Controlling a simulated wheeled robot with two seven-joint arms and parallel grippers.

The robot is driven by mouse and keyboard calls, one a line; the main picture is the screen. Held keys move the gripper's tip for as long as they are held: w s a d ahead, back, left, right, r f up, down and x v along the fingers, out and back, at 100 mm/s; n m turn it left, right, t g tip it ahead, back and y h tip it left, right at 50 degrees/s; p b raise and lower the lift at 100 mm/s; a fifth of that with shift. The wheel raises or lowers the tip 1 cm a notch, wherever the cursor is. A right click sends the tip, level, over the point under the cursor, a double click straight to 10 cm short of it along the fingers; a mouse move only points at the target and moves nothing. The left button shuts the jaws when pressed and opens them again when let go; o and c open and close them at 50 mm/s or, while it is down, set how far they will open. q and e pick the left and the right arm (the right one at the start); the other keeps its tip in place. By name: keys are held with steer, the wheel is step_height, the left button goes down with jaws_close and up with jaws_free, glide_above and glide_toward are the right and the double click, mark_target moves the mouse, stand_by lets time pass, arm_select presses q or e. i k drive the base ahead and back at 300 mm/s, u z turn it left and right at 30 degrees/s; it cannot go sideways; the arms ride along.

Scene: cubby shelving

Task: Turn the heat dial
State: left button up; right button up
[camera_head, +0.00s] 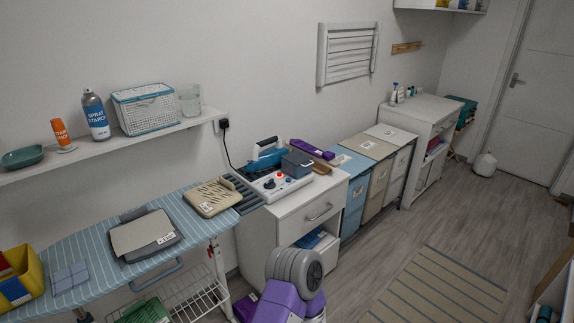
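A white ironing station (289,187) with a blue iron (267,155) stands on the white drawer cabinet (297,222), against the wall. Its front panel carries a small dark round dial (269,184) and an orange-red knob (280,174). The markings are too small to read, so I cannot tell which of these is the heat dial or how it is set. Neither gripper shows. A grey and purple part that looks like my own arm rises at the bottom middle, in front of the cabinet and well short of the station.
A blue-grey box (296,164) and a purple item (312,149) stand right of the iron. A striped ironing board (92,239) lies left, with a beige caddy (211,197) near its right end. A wall shelf (97,144) hangs above. Floor (384,247) is open at right.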

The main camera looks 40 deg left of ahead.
mark_target(270, 184)
steer(key=u, duration=0.8)
steer(key=i, duration=1.15)
steer(key=u, duration=1.3)
